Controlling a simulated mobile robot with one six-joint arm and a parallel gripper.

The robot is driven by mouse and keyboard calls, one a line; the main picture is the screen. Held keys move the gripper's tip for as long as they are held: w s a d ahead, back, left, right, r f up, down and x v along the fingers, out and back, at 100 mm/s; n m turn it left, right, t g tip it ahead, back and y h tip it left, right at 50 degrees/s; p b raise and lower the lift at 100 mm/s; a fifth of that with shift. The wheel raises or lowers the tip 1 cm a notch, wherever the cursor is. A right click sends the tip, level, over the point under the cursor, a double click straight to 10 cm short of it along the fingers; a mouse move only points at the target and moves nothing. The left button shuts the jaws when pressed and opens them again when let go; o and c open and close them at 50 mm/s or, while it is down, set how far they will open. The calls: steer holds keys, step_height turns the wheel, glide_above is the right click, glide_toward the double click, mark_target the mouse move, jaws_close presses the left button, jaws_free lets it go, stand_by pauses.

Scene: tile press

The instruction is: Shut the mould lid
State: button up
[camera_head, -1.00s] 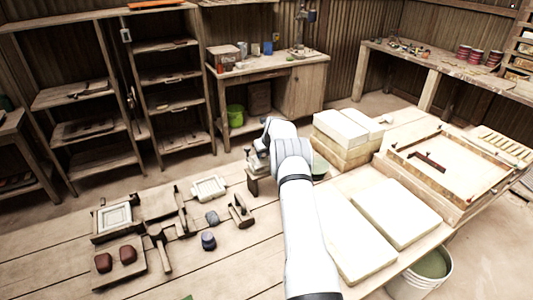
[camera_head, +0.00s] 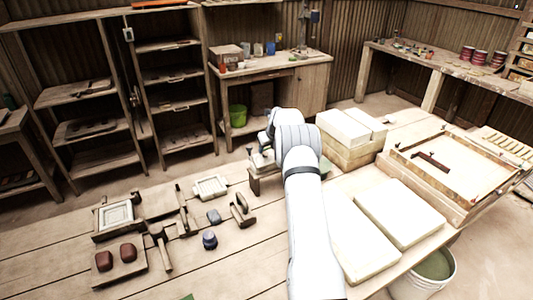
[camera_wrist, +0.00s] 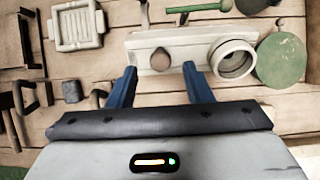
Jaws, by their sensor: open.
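In the wrist view a pale press body (camera_wrist: 137,42) lies across the upper middle. It has a round open ring, the mould (camera_wrist: 233,62), at its right end. A flat green disc (camera_wrist: 281,57), which looks like the mould lid, lies beside the ring on its right, not over it. A brown knob (camera_wrist: 160,60) shows on the press body between my fingertips. My gripper (camera_wrist: 160,67) is open, with its two blue fingers apart; contact with the press cannot be told. In the head view my arm hides the gripper and most of the press (camera_head: 262,162).
A pale ribbed tray (camera_wrist: 78,25) lies left of the press in the wrist view. In the head view, a framed tile mould (camera_head: 115,217), a mallet (camera_head: 160,246) and small tools lie on the left bench. Pale slabs (camera_head: 400,212) and stacked blocks (camera_head: 345,130) stand right of my arm.

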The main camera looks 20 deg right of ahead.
steer(key=shift+b+v, duration=0.4)
steer(key=shift+v, duration=1.35)
steer(key=shift+c, duration=0.5)
